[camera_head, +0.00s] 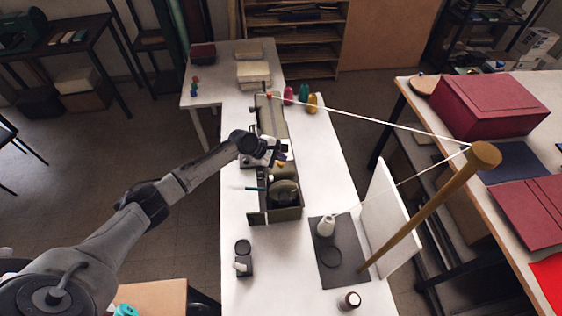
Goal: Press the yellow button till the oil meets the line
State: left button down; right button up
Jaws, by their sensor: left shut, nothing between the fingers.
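My left arm reaches in from the left, and its gripper (281,155) is over the narrow white table, at the far end of an olive-green box-like machine (288,214). The gripper is small here; its fingers look closed and hold nothing that I can see. A small yellow spot (281,165), possibly the yellow button, shows just below the gripper; I cannot tell whether they touch. The machine holds a dark round part (284,192), and a thin teal rod sticks out on its left. I cannot make out an oil level or a line. My right gripper is not in view.
A wooden post (420,217) leans over a dark mat (328,270), with white cords running from its top. Small coloured bottles (303,94) stand farther back.

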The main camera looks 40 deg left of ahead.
aim_at(281, 163)
pick_arm(q)
jog(key=shift+f, duration=0.35)
jog(key=shift+f+b, duration=0.3)
jog(key=shift+f, duration=0.2)
dwell(0.7)
jog(key=shift+r, duration=0.1)
jog(key=shift+r+p, duration=0.95)
jog(key=shift+p, duration=0.2)
jog(key=shift+r+p, duration=0.25)
jog(key=shift+p, duration=0.05)
jog(key=shift+r+p, duration=0.5)
notch_tip(281, 163, up, 4)
jog(key=p, duration=0.4)
jog(key=shift+f, duration=0.2)
jog(key=shift+r+p, duration=0.2)
jog(key=shift+p, duration=0.1)
